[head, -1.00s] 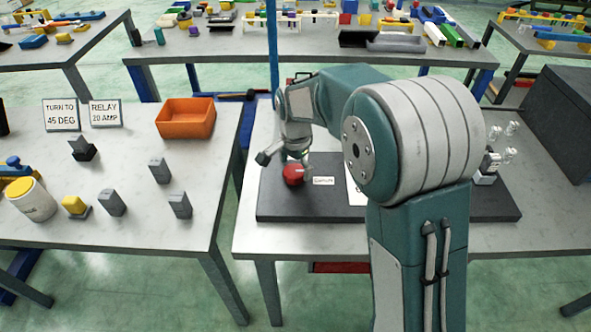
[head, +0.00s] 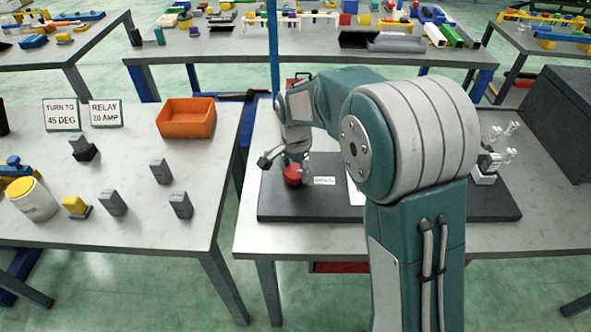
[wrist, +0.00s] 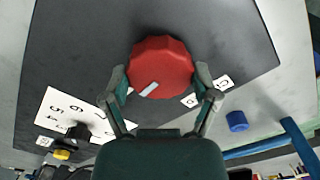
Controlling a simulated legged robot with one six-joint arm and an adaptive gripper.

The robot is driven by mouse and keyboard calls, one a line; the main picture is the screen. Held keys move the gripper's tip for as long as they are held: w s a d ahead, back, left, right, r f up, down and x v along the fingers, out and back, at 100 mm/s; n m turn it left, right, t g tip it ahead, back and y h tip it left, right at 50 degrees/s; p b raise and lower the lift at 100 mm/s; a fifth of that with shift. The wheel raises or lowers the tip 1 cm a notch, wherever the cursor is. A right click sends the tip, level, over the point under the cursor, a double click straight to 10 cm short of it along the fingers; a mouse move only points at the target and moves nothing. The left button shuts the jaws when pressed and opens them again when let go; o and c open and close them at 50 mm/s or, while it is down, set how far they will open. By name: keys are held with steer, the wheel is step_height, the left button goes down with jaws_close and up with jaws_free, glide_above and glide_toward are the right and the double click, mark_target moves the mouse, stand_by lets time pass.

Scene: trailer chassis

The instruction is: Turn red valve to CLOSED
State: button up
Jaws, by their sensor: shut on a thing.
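The red valve (wrist: 160,66) is a round, ridged knob on the dark board (wrist: 85,35). Its white pointer mark (wrist: 149,89) points to the lower left in the wrist view. My gripper (wrist: 161,79) is shut on the valve, one finger on each side of its near half. In the head view my gripper (head: 288,160) comes down from above and partly hides the red valve (head: 293,177). Small white labels (wrist: 223,82) lie beside the valve in the wrist view; I cannot read them fully. One white label (head: 325,181) shows right of the valve in the head view.
A white numbered dial card (wrist: 72,112) with a dark knob lies on the same board. A blue cylinder (wrist: 237,121) is off the board's edge. The left table holds an orange bin (head: 186,119) and several grey blocks. My arm hides the board's middle.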

steer(key=shift+f, duration=0.1)
steer(key=n, duration=0.4)
steer(key=shift+s, duration=0.1)
steer(key=n, duration=0.4)
steer(key=shift+n, duration=0.4)
steer(key=n, duration=0.4)
steer(key=shift+n, duration=0.3)
steer(key=shift+f+n, duration=0.1)
steer(key=shift+n, duration=1.9)
steer(key=o, duration=1)
steer(key=shift+a, duration=0.1)
